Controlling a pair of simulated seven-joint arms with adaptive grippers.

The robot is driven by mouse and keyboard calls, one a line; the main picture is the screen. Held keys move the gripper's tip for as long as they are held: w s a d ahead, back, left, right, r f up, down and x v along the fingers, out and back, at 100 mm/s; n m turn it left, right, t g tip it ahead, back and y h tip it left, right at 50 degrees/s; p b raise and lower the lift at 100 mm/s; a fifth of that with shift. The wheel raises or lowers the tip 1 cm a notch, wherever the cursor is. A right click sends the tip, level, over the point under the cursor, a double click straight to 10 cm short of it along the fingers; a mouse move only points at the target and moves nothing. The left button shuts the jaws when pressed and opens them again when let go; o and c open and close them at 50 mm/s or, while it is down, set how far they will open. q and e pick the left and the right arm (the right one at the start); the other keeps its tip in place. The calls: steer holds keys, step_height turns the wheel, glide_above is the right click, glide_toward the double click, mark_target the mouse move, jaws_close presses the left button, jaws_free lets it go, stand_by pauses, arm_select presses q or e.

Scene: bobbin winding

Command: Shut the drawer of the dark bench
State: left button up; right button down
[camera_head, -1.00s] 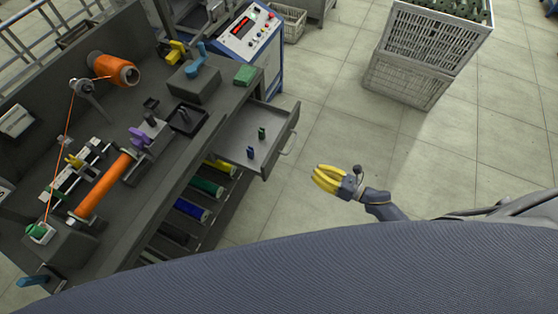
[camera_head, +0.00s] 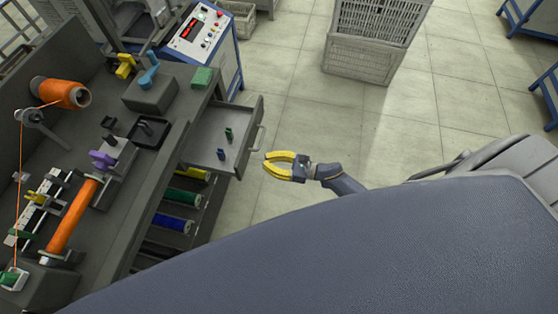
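The dark bench (camera_head: 115,228) fills the left of the view. My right gripper (camera_head: 266,161), with yellow fingers, is just right of and slightly below the handle in the picture. Its fingers are parted and empty, with a gap between them and the drawer front. My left gripper is not in view.
An orange bobbin (camera_head: 78,215) and an orange spool (camera_head: 62,92) sit on the bench top. Coloured rolls (camera_head: 182,196) lie on a shelf below the drawer. A control box (camera_head: 194,30) stands behind. Grey crates (camera_head: 370,45) stand farther off. The floor right of the drawer is clear.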

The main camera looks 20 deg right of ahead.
mark_target(245, 157)
steer(key=shift+x, duration=3.3)
